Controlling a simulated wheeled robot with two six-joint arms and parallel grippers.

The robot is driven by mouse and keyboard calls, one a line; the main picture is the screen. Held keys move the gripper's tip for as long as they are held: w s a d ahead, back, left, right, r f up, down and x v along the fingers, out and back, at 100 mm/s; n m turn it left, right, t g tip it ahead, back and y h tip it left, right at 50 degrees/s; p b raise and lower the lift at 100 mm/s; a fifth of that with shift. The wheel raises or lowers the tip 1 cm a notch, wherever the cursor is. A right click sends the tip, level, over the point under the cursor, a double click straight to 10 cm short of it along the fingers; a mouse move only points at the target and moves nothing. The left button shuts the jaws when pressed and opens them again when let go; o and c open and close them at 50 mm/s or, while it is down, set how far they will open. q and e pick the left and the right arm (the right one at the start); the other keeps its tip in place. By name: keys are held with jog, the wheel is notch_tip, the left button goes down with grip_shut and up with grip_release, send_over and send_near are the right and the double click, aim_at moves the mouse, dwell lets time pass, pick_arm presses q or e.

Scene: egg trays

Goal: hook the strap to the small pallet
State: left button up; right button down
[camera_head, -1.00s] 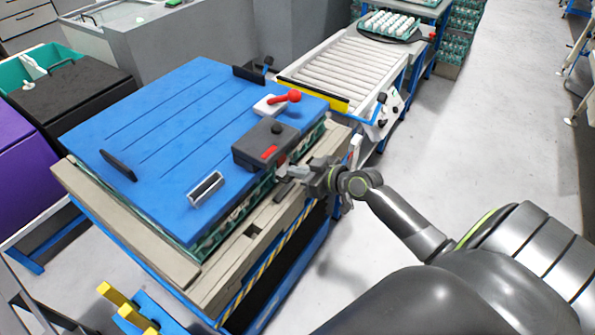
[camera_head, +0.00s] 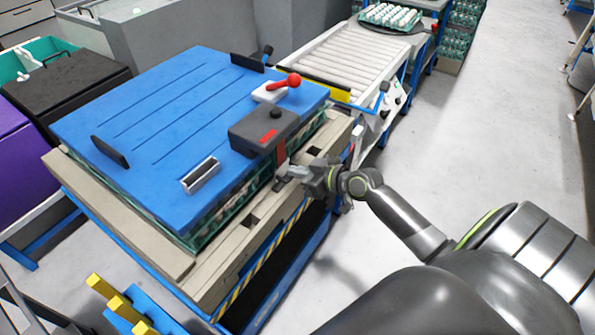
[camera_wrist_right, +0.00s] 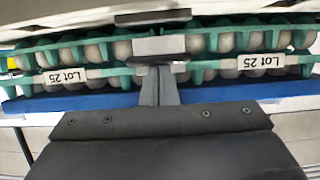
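The wooden pallet (camera_head: 235,250) lies under a stack of egg trays with a blue lid (camera_head: 120,110). A dark grey strap box (camera_head: 263,131) with a red mark sits at the lid's near right edge. A short reddish-brown strap (camera_head: 281,153) hangs from it towards the pallet. My right gripper (camera_head: 287,177) is beside the stack, just above the pallet's edge, apparently shut on the strap's dark end. In the right wrist view the fingers (camera_wrist_right: 160,88) meet at a small dark piece in front of the egg trays (camera_wrist_right: 100,50). Contact with the pallet cannot be told. My left gripper is out of view.
A red-knobbed lever (camera_head: 290,80) stands on the lid, with a silver handle (camera_head: 200,176) near its front corner. A roller conveyor (camera_head: 345,60) adjoins the stack behind. Yellow and blue parts (camera_head: 120,300) stand at the lower left. Floor on the right is clear.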

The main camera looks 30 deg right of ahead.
jog(key=shift+f+b, duration=0.45)
jog(key=shift+f, duration=0.2)
jog(key=shift+s+r, duration=0.1)
jog(key=shift+r, duration=0.1)
jog(key=r+p+v, duration=0.2)
jog(key=p+v, duration=0.2)
jog(key=v, duration=0.7)
jog(key=shift+r, duration=0.2)
dwell(0.5)
